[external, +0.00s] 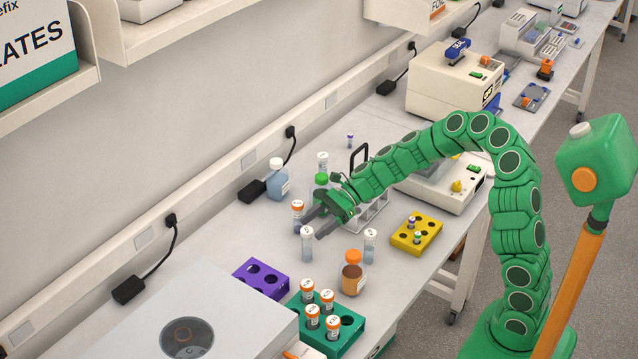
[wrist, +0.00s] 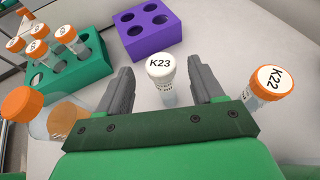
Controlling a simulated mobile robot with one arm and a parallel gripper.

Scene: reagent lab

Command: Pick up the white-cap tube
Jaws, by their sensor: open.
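A clear tube with a white cap marked K23 (wrist: 161,68) stands upright between the two fingers of my gripper in the wrist view, with a gap on each side. In the external view this white-cap tube (external: 307,250) stands on the bench at the fingertips. My gripper (external: 311,226) is open, reaching left from the arm. Another white-capped tube (external: 370,246) stands to the right, and one more (external: 322,161) stands behind the gripper. How far the fingers reach down beside the K23 tube is hard to tell.
An orange-capped K22 tube (wrist: 266,84) stands close beside my gripper. An amber bottle (external: 352,279) stands on the other side. A purple rack (external: 251,284) and a green rack (external: 349,335) with several orange-capped tubes lie beyond. A yellow rack (external: 432,227) is at right.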

